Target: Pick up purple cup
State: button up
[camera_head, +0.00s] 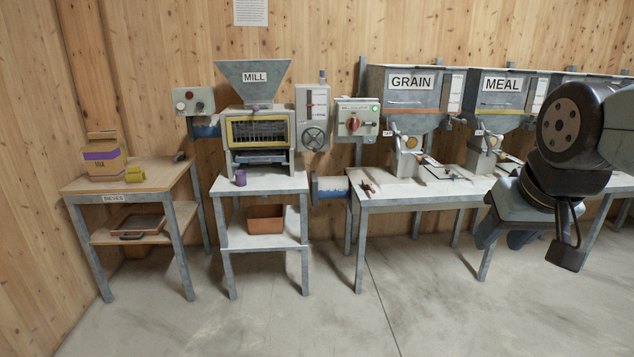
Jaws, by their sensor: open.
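The small purple cup (240,178) stands upright on the left front part of the mill stand's top (275,183), just in front of the mill (257,130). My gripper (508,240) hangs at the right of the view, well to the right of the cup and nearer to me, apart from every object. Its fingers point downward and are open, with nothing seen between them. My arm covers part of the benches behind it.
A sieve table (130,176) with a cardboard box (104,160) and yellow item stands left. A brown bin (266,220) sits on the mill stand's lower shelf. A bench (410,190) under the GRAIN and MEAL hoppers stands right. The floor in front is clear.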

aim_at(240, 176)
jog(key=u, duration=0.1)
jog(key=i, duration=1.05)
jog(key=u, duration=0.35)
jog(key=i, duration=1.05)
jog(key=u, duration=0.35)
jog(key=i, duration=1)
jog(key=u, duration=0.2)
